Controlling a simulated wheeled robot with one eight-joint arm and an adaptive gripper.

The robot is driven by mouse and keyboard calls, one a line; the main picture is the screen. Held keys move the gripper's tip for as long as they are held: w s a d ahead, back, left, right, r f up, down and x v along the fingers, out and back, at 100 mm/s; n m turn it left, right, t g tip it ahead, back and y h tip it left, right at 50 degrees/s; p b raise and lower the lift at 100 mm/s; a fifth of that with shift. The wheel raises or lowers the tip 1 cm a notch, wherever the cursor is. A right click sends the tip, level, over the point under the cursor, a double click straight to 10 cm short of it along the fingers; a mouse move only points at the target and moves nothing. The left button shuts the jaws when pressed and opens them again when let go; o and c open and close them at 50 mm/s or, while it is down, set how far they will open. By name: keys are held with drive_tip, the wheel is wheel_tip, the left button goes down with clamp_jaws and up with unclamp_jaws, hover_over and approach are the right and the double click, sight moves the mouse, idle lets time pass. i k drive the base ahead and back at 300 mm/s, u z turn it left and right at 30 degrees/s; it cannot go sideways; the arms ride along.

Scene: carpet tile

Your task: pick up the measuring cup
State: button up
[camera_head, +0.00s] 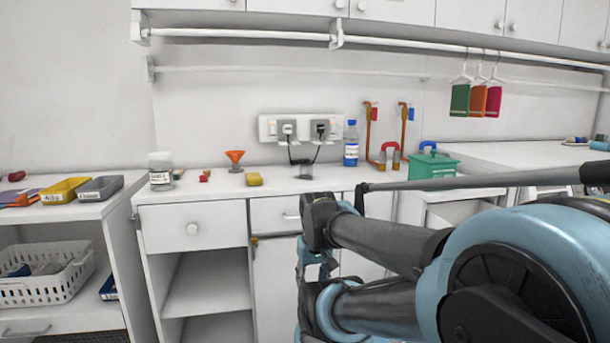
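A small clear greyish cup (305,172), which looks like the measuring cup, stands on the white counter (215,186) near its front edge, below the wall sockets. It is small in view and its markings cannot be made out. My arm reaches in from the right, and its dark and light-blue end is in front of the counter, just below the cup in the picture. The fingers of my gripper cannot be made out, and no contact with the cup shows.
A yellow sponge-like block (254,179), orange funnel (235,160) and white-lidded jar (160,170) stand left of the cup. A blue-capped bottle (351,143) and green box (432,166) are to the right. Cables hang from the sockets (301,128) behind it.

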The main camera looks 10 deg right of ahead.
sight(305, 164)
drive_tip(key=u, duration=1.65)
drive_tip(key=i, duration=0.75)
drive_tip(key=z, duration=2.25)
